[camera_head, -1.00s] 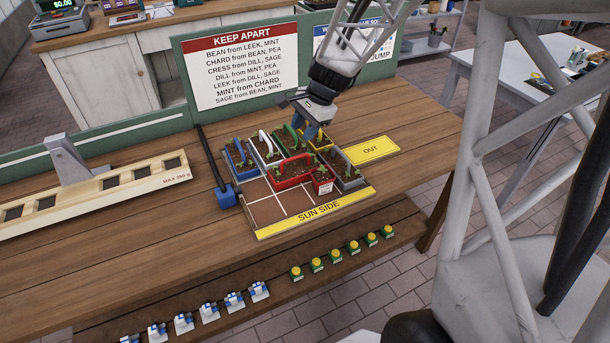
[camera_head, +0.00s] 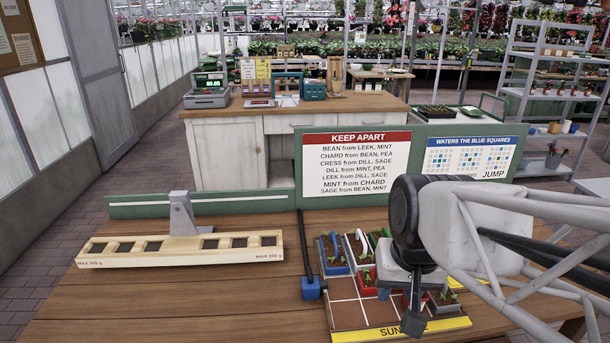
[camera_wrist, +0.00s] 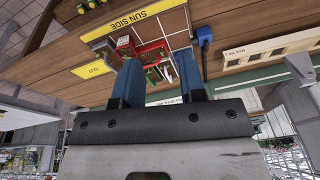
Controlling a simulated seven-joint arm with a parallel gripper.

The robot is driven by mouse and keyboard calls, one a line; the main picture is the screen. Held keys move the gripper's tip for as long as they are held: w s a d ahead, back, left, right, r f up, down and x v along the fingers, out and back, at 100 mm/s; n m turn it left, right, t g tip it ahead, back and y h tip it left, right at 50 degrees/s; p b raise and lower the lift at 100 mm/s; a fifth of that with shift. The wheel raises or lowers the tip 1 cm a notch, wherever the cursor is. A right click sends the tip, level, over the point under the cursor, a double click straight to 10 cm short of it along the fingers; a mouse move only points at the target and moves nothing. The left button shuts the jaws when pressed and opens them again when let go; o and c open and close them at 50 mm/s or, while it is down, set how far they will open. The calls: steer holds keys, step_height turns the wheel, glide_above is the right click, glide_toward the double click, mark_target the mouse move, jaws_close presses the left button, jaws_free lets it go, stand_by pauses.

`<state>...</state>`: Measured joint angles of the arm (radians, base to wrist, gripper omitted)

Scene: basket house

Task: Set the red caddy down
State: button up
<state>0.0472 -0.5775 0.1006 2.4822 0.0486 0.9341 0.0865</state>
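The red caddy (camera_head: 366,291) sits in the gridded tray (camera_head: 346,315) behind the yellow SUN SIDE strip. My gripper and wrist hide much of it in the head view. In the wrist view the red caddy (camera_wrist: 151,53) shows beyond and between my two blue fingers, with small plants in it. My gripper (camera_wrist: 158,60) is open, its fingers apart with nothing held between them. In the head view my wrist covers the tray's right part, and the fingertips cannot be made out.
Blue (camera_head: 333,257), white (camera_head: 360,248) and green caddies stand in the tray's back row. A blue block (camera_head: 311,288) with a black bar stands left of the tray. A wooden rack (camera_head: 180,249) lies further left. The KEEP APART sign (camera_head: 356,163) stands behind. Tray squares at front left are bare.

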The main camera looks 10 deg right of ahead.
steer(key=shift+s+a+n+h, duration=0.15)
steer(key=shift+s+n, duration=0.25)
steer(key=shift+s, duration=0.4)
steer(key=shift+s+a+n+h, duration=0.15)
steer(key=shift+s+n, duration=0.25)
steer(key=shift+s, duration=0.35)
